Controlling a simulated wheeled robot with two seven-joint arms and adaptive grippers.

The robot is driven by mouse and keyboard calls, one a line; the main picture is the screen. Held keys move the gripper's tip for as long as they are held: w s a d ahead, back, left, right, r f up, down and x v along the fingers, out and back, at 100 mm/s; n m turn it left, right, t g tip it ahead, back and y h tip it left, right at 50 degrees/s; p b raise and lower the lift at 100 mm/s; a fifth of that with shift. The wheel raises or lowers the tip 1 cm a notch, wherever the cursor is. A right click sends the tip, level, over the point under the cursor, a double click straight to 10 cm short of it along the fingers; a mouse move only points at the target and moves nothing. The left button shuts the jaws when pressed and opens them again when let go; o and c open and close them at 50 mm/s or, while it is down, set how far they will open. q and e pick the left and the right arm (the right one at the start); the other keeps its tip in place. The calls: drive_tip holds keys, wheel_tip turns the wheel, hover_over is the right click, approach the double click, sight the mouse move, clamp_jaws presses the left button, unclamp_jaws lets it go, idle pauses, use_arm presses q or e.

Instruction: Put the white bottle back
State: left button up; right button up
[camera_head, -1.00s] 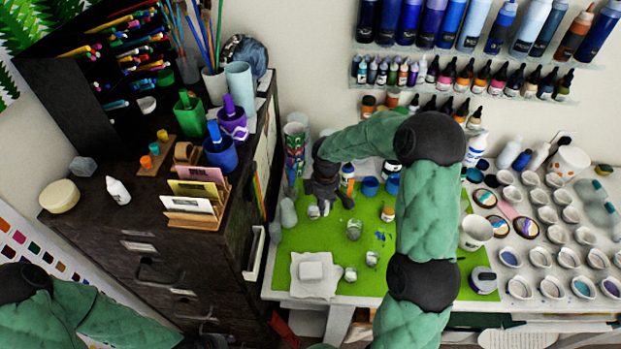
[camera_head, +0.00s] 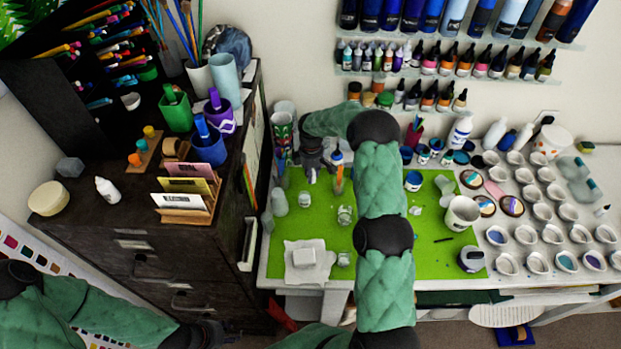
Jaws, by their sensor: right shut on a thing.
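My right gripper (camera_head: 314,168) is over the far left part of the green mat (camera_head: 405,262). It is shut on a small white thing (camera_head: 312,176), mostly hidden by the fingers; I cannot tell whether it is a bottle. A white bottle with a blue cap (camera_head: 461,130) stands at the back of the table, and a small white dropper bottle (camera_head: 107,189) stands on the dark cabinet. My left gripper (camera_head: 208,334) is low, in front of the cabinet; its fingers are not clear.
A patterned cup (camera_head: 282,136) and clear glass vessels (camera_head: 279,202) are close by. Rows of small white cups (camera_head: 541,210) fill the right side.

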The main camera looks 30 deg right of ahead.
drive_tip(key=shift+w+d+f, duration=0.25)
drive_tip(key=shift+w+f, duration=0.3)
drive_tip(key=shift+f, duration=0.2)
drive_tip(key=shift+w+d+f, duration=0.25)
drive_tip(key=shift+w+f, duration=0.3)
drive_tip(key=shift+f, duration=0.15)
drive_tip(key=shift+f+p, duration=0.35)
drive_tip(key=shift+f, duration=1.2)
drive_tip(key=shift+f, duration=0.15)
drive_tip(key=o, duration=0.9)
drive_tip(key=shift+o, duration=0.2)
